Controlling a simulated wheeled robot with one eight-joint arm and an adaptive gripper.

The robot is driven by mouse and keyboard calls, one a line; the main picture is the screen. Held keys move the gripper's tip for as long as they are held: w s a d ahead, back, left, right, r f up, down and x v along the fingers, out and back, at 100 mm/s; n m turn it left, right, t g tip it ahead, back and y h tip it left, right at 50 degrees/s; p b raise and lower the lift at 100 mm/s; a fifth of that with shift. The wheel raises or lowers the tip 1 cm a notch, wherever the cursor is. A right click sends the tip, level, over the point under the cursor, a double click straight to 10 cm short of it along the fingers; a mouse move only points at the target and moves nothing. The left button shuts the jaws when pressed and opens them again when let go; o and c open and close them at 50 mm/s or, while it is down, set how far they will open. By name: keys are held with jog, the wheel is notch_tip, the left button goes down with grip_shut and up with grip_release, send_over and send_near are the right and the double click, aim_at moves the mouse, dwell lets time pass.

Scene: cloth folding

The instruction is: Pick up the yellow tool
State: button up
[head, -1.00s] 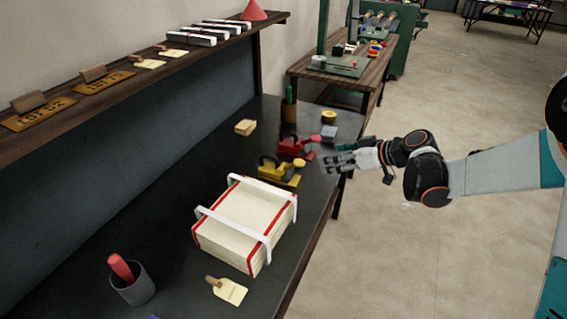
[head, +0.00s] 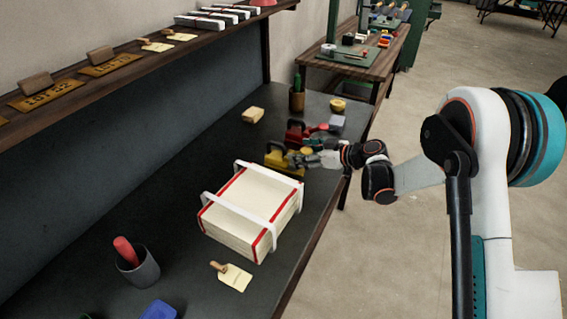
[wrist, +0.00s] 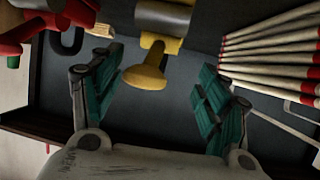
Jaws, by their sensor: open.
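The yellow tool (head: 276,157) lies on the dark bench top, between the white bundle and a red tool. In the wrist view its yellow knob and body (wrist: 146,78) show between the two fingers, towards the far side of the gap. My gripper (head: 302,160) is at the right end of the yellow tool and partly hides it in the head view. In the wrist view my gripper (wrist: 155,95) is open, with its teal finger pads wide apart. Nothing is held between them. I cannot tell whether a finger touches the tool.
A red tool (head: 296,130) lies just behind the yellow one; its red part (wrist: 18,32) shows close to the left finger. The white bundle with red edges (head: 250,212) stands in front, near the right finger. A cup (head: 138,268) stands front left. A shelf (head: 110,82) overhangs the back.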

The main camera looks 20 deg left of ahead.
jog(key=b+x, duration=0.2)
jog(key=x, duration=0.3)
jog(key=shift+f, duration=0.25)
jog(key=shift+w+a, duration=0.1)
jog(key=shift+a, duration=0.3)
jog(key=shift+c, duration=0.5)
grip_shut()
